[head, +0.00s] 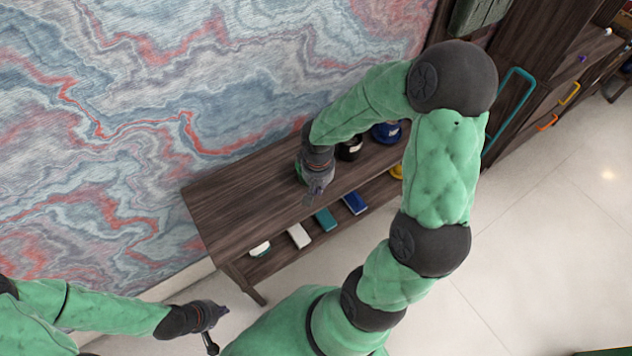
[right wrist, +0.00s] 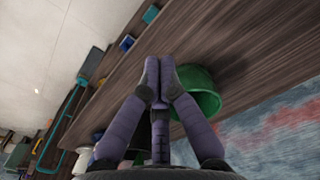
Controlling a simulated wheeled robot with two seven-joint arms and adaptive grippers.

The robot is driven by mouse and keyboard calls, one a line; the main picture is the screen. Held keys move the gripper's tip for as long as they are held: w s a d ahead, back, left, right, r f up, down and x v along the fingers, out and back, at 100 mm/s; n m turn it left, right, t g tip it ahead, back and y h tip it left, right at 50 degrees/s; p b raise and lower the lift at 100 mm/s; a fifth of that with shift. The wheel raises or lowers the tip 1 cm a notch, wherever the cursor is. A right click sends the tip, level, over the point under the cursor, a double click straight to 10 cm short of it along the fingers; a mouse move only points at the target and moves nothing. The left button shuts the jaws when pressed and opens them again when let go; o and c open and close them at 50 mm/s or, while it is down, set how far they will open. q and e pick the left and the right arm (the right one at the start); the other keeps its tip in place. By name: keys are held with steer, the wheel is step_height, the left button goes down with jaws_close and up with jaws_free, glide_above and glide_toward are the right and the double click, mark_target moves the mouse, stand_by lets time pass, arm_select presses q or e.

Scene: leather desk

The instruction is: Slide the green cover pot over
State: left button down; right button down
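The green pot (right wrist: 200,88) stands on the dark wooden bench top (right wrist: 245,55). In the right wrist view it is just right of my right gripper (right wrist: 160,68), beside the fingers and partly behind one. I cannot tell whether they touch. The fingertips are together with nothing visible between them. In the head view my right gripper (head: 316,190) hangs at the bench's front side and hides most of the green pot (head: 298,171). My left gripper (head: 216,318) is off the bench at the lower left; its finger opening is unclear.
A black pot (head: 350,149) and a blue pot (head: 388,132) stand farther right on the bench. The lower shelf holds white, teal (head: 325,219) and blue (head: 355,203) items and a yellow one (head: 397,171). The bench top's left part (head: 235,200) is clear.

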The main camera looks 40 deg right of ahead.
step_height(320, 180, down, 6)
steer(key=shift+r+b, duration=0.2)
steer(key=shift+b, duration=0.7)
steer(key=w, duration=0.1)
steer(key=w+d, duration=0.1)
steer(key=shift+w+f, duration=0.1)
steer(key=shift+w, duration=0.2)
steer(key=shift+w+d, duration=0.25)
steer(key=shift+w, duration=0.35)
steer(key=shift+w+d, duration=0.25)
steer(key=shift+w, duration=0.25)
steer(key=shift+w+d, duration=0.2)
steer(key=shift+w, duration=0.3)
steer(key=shift+s, duration=0.15)
